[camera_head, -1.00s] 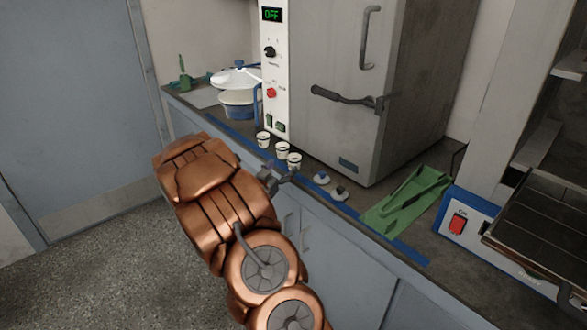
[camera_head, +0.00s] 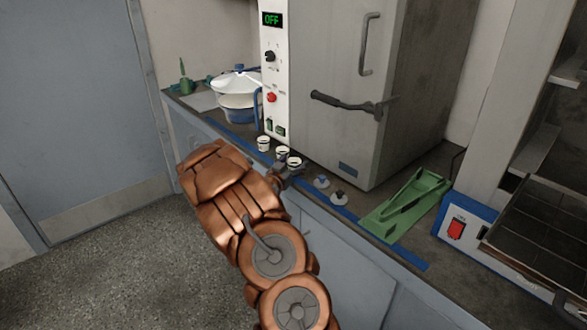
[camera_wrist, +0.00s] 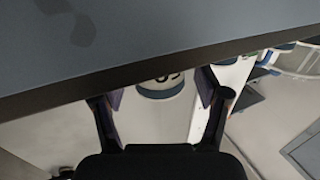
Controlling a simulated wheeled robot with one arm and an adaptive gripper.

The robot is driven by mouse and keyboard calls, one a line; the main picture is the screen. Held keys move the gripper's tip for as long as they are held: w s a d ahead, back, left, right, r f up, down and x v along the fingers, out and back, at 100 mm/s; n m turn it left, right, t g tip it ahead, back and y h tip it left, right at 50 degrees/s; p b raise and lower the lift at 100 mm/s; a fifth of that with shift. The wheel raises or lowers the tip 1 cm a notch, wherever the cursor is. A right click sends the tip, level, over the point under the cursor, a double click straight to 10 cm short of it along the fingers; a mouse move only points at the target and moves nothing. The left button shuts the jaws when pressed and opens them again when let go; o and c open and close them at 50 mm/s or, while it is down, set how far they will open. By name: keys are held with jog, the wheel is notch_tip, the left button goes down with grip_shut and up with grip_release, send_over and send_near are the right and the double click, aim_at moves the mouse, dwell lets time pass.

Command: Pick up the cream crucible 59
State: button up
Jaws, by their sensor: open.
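Three small cream crucibles stand in a row on the counter in front of the oven: one at the left (camera_head: 263,143), one in the middle (camera_head: 282,151) and one at the right (camera_head: 295,162). My gripper (camera_head: 287,174) is at the counter's front edge, close to the right one and partly covering it. In the wrist view, a cream crucible with dark digits (camera_wrist: 160,86) shows between the two open fingers of my gripper (camera_wrist: 163,97). The counter edge cuts off part of it, so its number is only partly readable. The fingers appear empty.
Two small lids with knobs (camera_head: 322,182) lie right of the crucibles. A green tray (camera_head: 405,205) lies farther right, beside a blue-white device (camera_head: 468,228). The grey oven (camera_head: 335,90) stands behind. A white-lidded pot (camera_head: 237,90) is at the left. Blue tape runs along the counter edge.

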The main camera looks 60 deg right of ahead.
jog(key=shift+d, duration=0.2)
jog(key=c, duration=1.2)
jog(key=shift+c, duration=0.2)
